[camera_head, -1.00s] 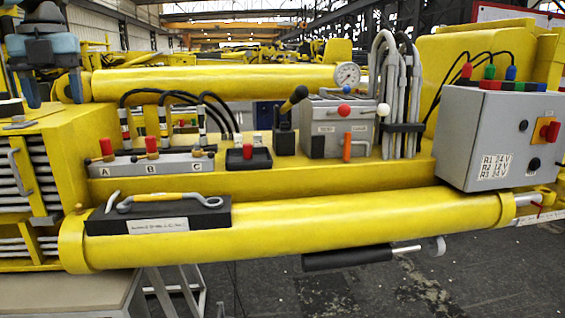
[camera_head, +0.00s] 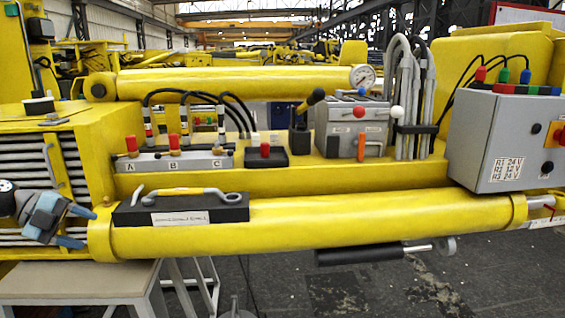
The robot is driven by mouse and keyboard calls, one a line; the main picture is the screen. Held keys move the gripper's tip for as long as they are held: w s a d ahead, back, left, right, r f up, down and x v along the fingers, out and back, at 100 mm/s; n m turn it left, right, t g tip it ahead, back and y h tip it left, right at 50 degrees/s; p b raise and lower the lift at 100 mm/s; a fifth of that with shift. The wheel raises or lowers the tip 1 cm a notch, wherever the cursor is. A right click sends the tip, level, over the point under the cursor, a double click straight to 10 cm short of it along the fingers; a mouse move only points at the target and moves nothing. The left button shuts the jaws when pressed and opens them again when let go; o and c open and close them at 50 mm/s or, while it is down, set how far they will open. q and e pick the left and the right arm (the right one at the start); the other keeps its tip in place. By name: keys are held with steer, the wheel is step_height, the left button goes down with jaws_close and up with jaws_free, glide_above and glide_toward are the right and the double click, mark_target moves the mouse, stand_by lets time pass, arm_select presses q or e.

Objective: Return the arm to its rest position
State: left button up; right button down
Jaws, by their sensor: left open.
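My left gripper (camera_head: 76,227), blue and dark grey, is at the lower left, in front of the louvred side of the yellow boom. Its two blue fingers are spread and point right, with nothing between them. It is left of the near yellow cylinder (camera_head: 330,228) and the black tray (camera_head: 180,209); from this view I cannot tell how close it is to the louvres (camera_head: 32,160). Most of my left arm is outside the picture. My right gripper is not in view.
A grey valve block (camera_head: 180,161) marked A, B, C sits on the boom's ledge. A grey control box (camera_head: 500,140) stands at the right. A pale table (camera_head: 80,280) stands below the gripper. The floor at lower right is mostly clear.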

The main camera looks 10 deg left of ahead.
arm_select(q)
steer(key=s+d+f+n+t+y, duration=0.1)
steer(key=s+d+f+n+t, duration=0.25)
steer(key=f, duration=0.55)
steer(key=s+d+f+n+t+y+p, duration=0.1)
steer(key=s+d+f+n+t, duration=0.3)
steer(key=f, duration=0.6)
steer(key=s+d+f+n+t+y, duration=0.1)
steer(key=s+f+n+t, duration=0.1)
steer(key=f+n, duration=0.55)
steer(key=s+d+f+n+g+y, duration=0.2)
steer(key=s+d+f, duration=0.3)
steer(key=d, duration=0.7)
steer(key=s+d+f+n+g+y+p, duration=0.1)
steer(key=s+d+f+n, duration=0.4)
steer(key=d, duration=0.8)
step_height(320, 180, down, 2)
steer(key=shift+s+d+f+n+g+y, duration=0.2)
steer(key=shift+s+n+g+y, duration=0.15)
steer(key=shift+s+y, duration=0.25)
steer(key=shift+w+a, duration=0.1)
